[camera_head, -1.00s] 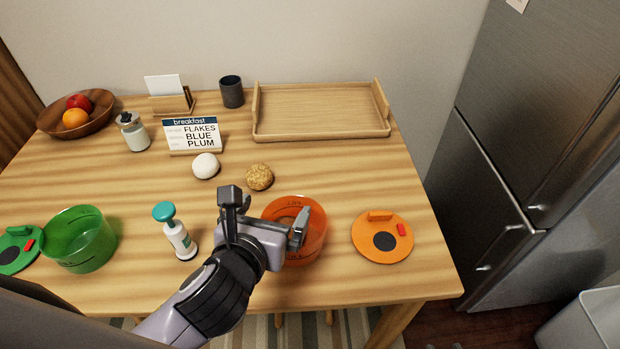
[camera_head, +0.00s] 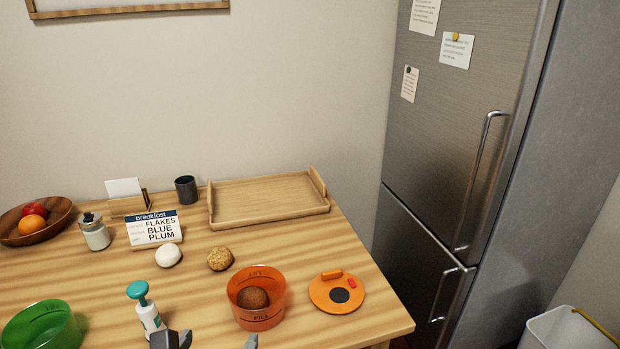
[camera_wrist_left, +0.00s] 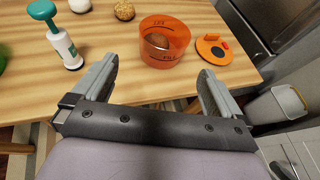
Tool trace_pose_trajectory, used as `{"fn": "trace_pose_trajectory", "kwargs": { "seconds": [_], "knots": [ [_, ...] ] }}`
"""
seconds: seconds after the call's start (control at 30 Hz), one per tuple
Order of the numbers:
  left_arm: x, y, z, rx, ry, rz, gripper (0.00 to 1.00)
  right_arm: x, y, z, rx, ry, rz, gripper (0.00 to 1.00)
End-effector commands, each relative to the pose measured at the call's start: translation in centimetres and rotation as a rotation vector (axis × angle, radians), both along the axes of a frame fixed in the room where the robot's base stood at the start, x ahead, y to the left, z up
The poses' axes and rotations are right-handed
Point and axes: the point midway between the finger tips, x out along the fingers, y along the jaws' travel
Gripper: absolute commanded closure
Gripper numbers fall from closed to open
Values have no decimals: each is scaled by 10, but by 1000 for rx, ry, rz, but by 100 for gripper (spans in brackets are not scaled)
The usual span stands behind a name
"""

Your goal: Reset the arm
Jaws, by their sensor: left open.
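My left gripper (camera_head: 217,342) shows only by its fingertips at the bottom edge of the head view. In the left wrist view its two fingers (camera_wrist_left: 158,85) are spread wide with nothing between them. It is in front of the orange container (camera_head: 257,298), which holds a brown ball (camera_head: 253,297). The container also shows beyond the fingers in the left wrist view (camera_wrist_left: 165,42), apart from them. My right gripper is in neither view.
On the table are an orange lid (camera_head: 337,292), a teal-topped pump bottle (camera_head: 147,310), a green container (camera_head: 42,328), a white ball (camera_head: 168,255), a grainy ball (camera_head: 220,259), a breakfast sign (camera_head: 155,230) and an empty wooden tray (camera_head: 268,198). A fridge (camera_head: 450,130) stands right.

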Motion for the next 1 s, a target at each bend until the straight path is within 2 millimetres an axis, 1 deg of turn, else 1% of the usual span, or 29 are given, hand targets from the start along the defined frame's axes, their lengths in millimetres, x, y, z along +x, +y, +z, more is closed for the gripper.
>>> {"fn": "trace_pose_trajectory", "kwargs": {
  "seconds": [0.1, 0.17, 0.23, 0.37, 0.53, 0.8, 1.0],
  "knots": [
    [-4, 0, -25, -260, 66, 80, 0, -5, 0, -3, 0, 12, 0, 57],
    [-6, 0, -38, -402, 98, 130, 0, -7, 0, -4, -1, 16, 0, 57],
    [-10, 0, -51, -567, 137, 193, 0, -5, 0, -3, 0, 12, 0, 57],
    [-18, 2, -77, -871, 209, 329, 0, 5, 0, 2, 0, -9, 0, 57],
    [-31, 8, -109, -1264, 292, 535, 0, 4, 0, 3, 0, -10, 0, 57],
    [-61, 26, -157, -1877, 377, 934, 0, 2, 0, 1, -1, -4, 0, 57],
    [-87, 45, -186, -2300, 374, 1246, 0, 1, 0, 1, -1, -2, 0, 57]
  ]
}}
